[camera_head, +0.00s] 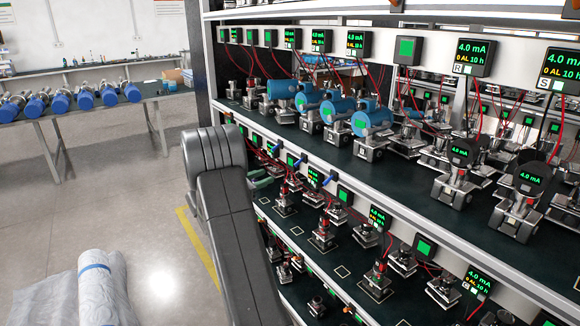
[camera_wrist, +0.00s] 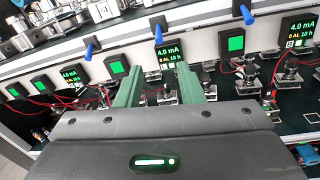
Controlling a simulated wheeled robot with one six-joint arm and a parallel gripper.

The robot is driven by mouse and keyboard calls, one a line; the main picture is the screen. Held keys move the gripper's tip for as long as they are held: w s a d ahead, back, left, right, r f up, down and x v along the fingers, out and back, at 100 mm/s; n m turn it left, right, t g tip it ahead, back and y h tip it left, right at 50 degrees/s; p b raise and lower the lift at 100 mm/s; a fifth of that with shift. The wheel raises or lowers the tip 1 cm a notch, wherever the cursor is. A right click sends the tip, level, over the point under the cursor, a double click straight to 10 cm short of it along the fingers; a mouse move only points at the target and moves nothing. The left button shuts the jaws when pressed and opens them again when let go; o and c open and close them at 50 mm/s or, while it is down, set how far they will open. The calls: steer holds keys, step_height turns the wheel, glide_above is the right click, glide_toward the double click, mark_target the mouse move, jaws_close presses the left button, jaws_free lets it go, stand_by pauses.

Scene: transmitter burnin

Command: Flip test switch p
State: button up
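Blue test switch levers stick out from the white shelf rail in the wrist view: one at the upper right (camera_wrist: 246,14), one at the centre (camera_wrist: 158,29) and one at the left (camera_wrist: 89,48). I cannot read a letter p beside any of them. My gripper (camera_wrist: 160,74) has two green fingers spread apart with nothing between them. A lit 4.0 mA display (camera_wrist: 170,55) shows beyond the gap, below the centre lever. The fingers look apart from the levers. In the head view, my gripper (camera_head: 265,178) is partly hidden behind my arm, close to the rail with small blue levers (camera_head: 301,161).
Green indicator squares (camera_wrist: 236,42) and displays line the rail, with red wires and metal clamps below. Blue transmitters (camera_head: 372,118) stand on the upper shelf (camera_head: 335,152). A bench (camera_head: 60,118) with more transmitters stands at left. The floor (camera_head: 150,215) between is mostly clear, with a wrapped roll (camera_head: 103,290) in front.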

mark_target(295, 165)
steer(key=p+x, duration=0.2)
steer(key=x, duration=1.1)
steer(key=shift+w+p, duration=0.3)
steer(key=shift+w, duration=0.05)
steer(key=shift+d, duration=0.15)
jaws_close()
